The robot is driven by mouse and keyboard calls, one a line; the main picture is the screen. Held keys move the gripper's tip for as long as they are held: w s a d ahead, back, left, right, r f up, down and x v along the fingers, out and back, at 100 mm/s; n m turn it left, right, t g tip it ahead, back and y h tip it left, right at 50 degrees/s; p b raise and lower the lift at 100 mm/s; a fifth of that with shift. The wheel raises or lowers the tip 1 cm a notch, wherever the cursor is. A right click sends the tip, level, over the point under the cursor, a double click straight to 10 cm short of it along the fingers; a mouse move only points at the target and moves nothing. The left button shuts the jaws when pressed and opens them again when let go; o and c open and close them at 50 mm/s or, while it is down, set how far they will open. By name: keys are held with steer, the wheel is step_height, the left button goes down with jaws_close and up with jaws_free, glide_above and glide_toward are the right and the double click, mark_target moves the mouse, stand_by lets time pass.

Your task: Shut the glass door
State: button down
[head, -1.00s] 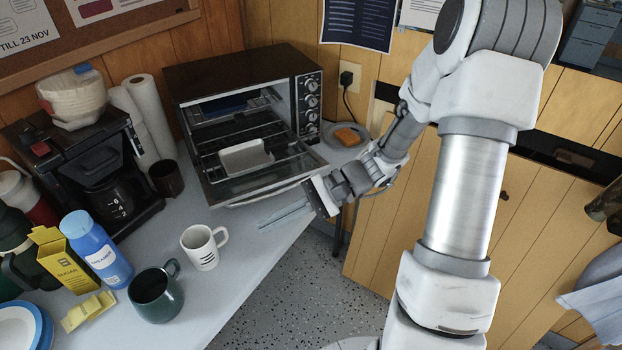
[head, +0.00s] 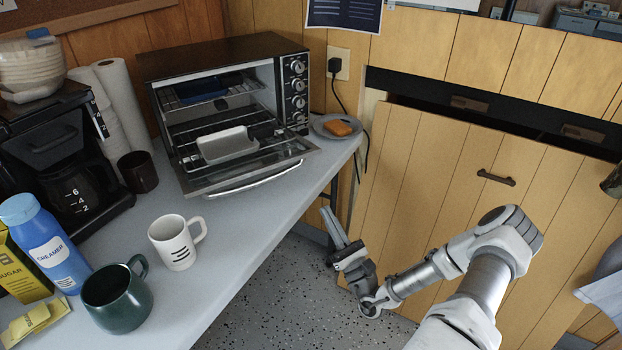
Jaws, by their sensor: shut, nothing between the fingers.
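The toaster oven (head: 212,58) stands at the back of the counter. Its glass door (head: 240,168) is hinged down and open, with a silver handle (head: 262,181) along its front edge. A white dish (head: 226,145) shows above the open door, toward the oven mouth; I cannot tell whether it rests on the rack or the door. My gripper (head: 338,227) is shut and empty, off the counter's right edge. It is to the right of and nearer than the door, apart from the handle, fingers pointing up and left.
A plate with toast (head: 338,128) sits right of the oven. A white mug (head: 176,243), green mug (head: 117,297), creamer bottle (head: 45,243) and coffee maker (head: 62,160) occupy the counter's left. The counter (head: 245,222) is clear before the door. Wooden cabinet fronts (head: 440,180) stand at right.

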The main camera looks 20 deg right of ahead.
mark_target(315, 185)
steer(key=shift+m+h, duration=0.5)
steer(key=shift+h, duration=0.4)
steer(key=x, duration=0.3)
steer(key=b+x, duration=0.1)
steer(key=x, duration=0.2)
steer(key=b+x, duration=0.1)
steer(key=x, duration=0.2)
steer(key=shift+w+d+f, duration=0.2)
steer(key=shift+d+f, duration=0.05)
steer(key=shift+d, duration=0.1)
steer(key=r, duration=0.1)
steer(key=r+b, duration=0.1)
steer(key=r, duration=0.1)
steer(key=shift+w+r, duration=0.1)
steer(key=shift+w, duration=0.3)
steer(key=shift+a+r, duration=0.1)
steer(key=shift+r, duration=0.45)
steer(key=shift+r, duration=0.15)
